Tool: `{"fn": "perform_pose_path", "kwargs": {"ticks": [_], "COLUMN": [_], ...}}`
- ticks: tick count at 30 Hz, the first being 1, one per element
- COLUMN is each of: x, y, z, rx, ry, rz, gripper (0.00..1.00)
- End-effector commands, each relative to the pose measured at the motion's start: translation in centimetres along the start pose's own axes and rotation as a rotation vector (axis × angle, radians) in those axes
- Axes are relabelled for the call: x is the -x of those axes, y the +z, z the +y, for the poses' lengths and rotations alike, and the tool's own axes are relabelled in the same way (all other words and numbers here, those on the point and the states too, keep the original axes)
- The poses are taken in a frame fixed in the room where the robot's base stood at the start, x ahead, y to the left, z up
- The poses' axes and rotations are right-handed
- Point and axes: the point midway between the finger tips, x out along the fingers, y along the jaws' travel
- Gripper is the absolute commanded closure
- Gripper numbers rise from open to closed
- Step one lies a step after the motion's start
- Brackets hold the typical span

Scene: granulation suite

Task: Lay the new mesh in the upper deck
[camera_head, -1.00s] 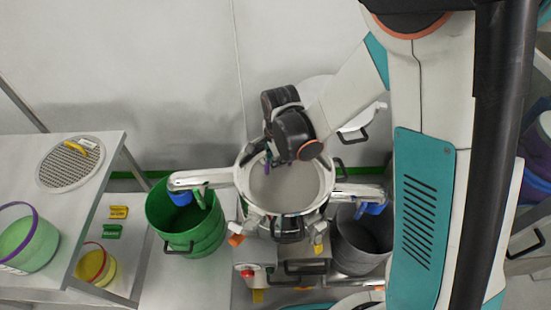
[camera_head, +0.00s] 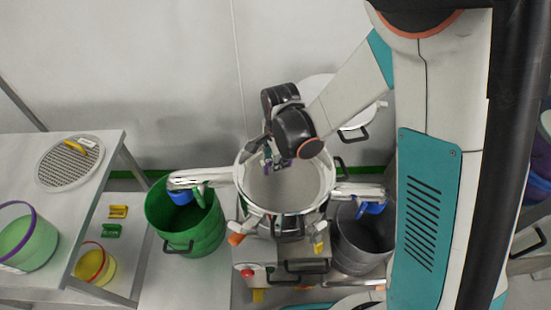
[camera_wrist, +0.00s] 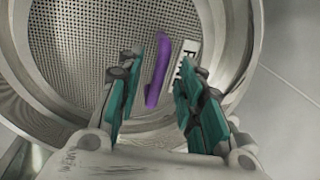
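A round perforated mesh (camera_wrist: 90,45) with a purple handle (camera_wrist: 157,72) and a white label lies inside the metal ring of the upper deck (camera_wrist: 243,50) in the wrist view. In the head view the deck (camera_head: 328,190) is the round vessel at the centre, and a grey surface shows inside it. My gripper (camera_head: 274,163) hangs over its back part. In the wrist view my gripper (camera_wrist: 160,105) is open, its teal-padded fingers apart on either side of the purple handle, with gaps visible. Whether the mesh sits fully flat is hard to tell.
Another mesh disc (camera_head: 60,172) with a yellow handle lies on the left table (camera_head: 110,150). A green bin (camera_head: 200,228) stands left of the deck and a grey bin (camera_head: 360,245) right of it. Clamp arms (camera_head: 215,178) stick out from both sides of the deck.

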Motion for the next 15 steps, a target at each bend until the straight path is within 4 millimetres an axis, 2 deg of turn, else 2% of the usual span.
{"fn": "perform_pose_path", "kwargs": {"ticks": [15], "x": [8.1], "y": [0.0], "z": [0.1], "rx": [0.000], "ry": [0.000], "rz": [0.000], "gripper": [0.66]}}
